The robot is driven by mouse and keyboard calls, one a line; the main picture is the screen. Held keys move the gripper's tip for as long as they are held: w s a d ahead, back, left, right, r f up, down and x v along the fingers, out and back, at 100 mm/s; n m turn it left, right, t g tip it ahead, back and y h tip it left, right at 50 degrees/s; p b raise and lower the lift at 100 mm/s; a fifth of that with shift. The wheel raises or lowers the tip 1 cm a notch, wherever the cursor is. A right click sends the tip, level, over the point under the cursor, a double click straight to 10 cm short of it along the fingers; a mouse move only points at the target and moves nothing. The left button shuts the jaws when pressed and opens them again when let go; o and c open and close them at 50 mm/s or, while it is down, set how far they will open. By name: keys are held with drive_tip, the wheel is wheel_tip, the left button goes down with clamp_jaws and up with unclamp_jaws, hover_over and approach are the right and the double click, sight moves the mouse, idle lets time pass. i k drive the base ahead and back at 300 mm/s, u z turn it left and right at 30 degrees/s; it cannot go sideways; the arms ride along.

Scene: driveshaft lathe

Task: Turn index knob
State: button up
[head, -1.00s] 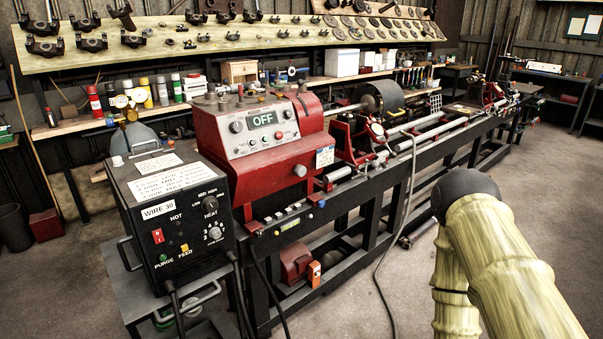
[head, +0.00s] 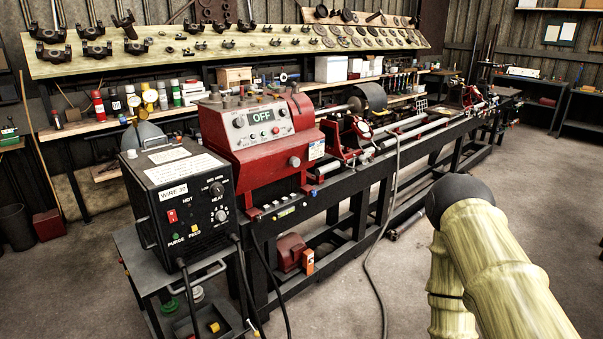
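The red lathe headstock (head: 262,140) stands left of centre, with a panel that reads OFF on its display (head: 262,115). A dark round knob (head: 238,121) sits left of the display. A pale round knob (head: 294,161) sticks out at the lower right of the headstock front. I cannot tell which of them is the index knob; neither carries a readable label. My arm (head: 490,255), yellowish with a black rounded joint, shows at the lower right, well apart from the headstock. My gripper is out of view.
A black welder box (head: 180,205) on a grey cart stands in front of the headstock's left side. A grey cable (head: 384,220) hangs from the lathe to the floor. The long lathe bed runs back to the right. The concrete floor (head: 400,300) in front is mostly clear.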

sight(294, 161)
drive_tip(key=z, duration=0.3)
drive_tip(key=i, duration=1.35)
drive_tip(key=u, duration=0.65)
